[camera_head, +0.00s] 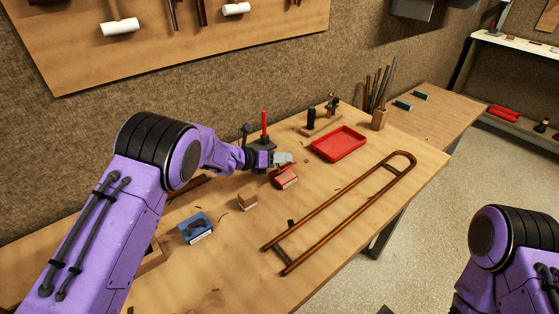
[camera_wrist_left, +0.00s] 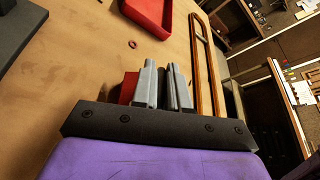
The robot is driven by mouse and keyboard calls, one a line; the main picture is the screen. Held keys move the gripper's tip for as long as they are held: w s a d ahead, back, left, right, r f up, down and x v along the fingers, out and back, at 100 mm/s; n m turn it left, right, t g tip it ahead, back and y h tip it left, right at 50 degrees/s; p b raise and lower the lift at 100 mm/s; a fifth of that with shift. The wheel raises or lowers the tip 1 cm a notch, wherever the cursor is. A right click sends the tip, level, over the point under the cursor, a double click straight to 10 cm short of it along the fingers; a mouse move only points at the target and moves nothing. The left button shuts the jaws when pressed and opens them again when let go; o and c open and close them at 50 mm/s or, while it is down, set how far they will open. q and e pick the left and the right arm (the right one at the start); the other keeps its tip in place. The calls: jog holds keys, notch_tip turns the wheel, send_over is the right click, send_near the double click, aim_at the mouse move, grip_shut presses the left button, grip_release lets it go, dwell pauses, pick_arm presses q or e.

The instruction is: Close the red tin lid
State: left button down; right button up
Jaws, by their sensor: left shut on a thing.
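The small red tin (camera_head: 287,181) stands on the workbench, with a pale label on its front. My left gripper (camera_head: 284,158) is right above and behind it, its grey fingers at the tin's top edge. In the left wrist view the fingers of my left gripper (camera_wrist_left: 163,88) are close together, and a red part of the tin (camera_wrist_left: 129,88) shows at their left. The gripper is shut on the tin's lid, which the fingers mostly hide; its exact angle cannot be told. My right arm shows at the lower right, but its gripper is out of view.
A red tray (camera_head: 338,145) lies behind and right of the tin. A red rod (camera_head: 264,122) stands behind the gripper.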

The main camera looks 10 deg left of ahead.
pick_arm(q)
jog(key=shift+s+d+f+m+y+b, duration=0.3)
jog(key=shift+m+b, duration=0.2)
jog(key=shift+b, duration=0.45)
jog(key=shift+r, duration=0.1)
jog(key=c, duration=1.2)
grip_release()
jog(key=b+v, duration=0.2)
jog(key=v, duration=0.8)
jog(key=shift+s+a, duration=0.1)
jog(key=shift+s, duration=0.15)
